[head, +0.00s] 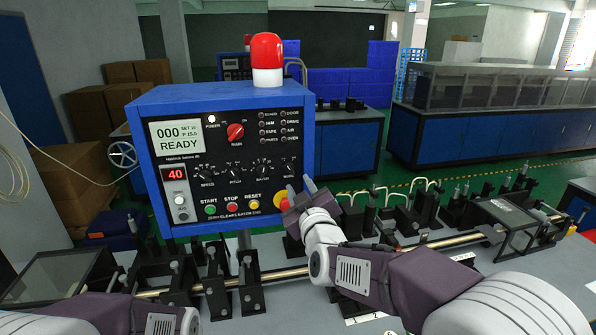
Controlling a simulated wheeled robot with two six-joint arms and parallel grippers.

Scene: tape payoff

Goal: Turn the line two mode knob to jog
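A blue control box (150,150) with a dark front panel stands on the bench at left centre. A row of small black knobs crosses the panel. The rightmost black knob (288,167) has a label too small to read, so I cannot tell which setting it points to. A larger red knob (235,132) sits higher up. My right gripper (301,188) is at the panel's lower right corner, just below and right of the rightmost knob. Its two dark fingers look apart with nothing between them. My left arm shows at the bottom left; its gripper is out of the picture.
A red emergency button on a yellow base (281,201) is partly behind my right gripper. START, STOP and RESET buttons (232,206) line the panel's bottom. Black fixtures and a metal rod (285,273) run along the grey bench. A second, similar panel (235,65) stands behind.

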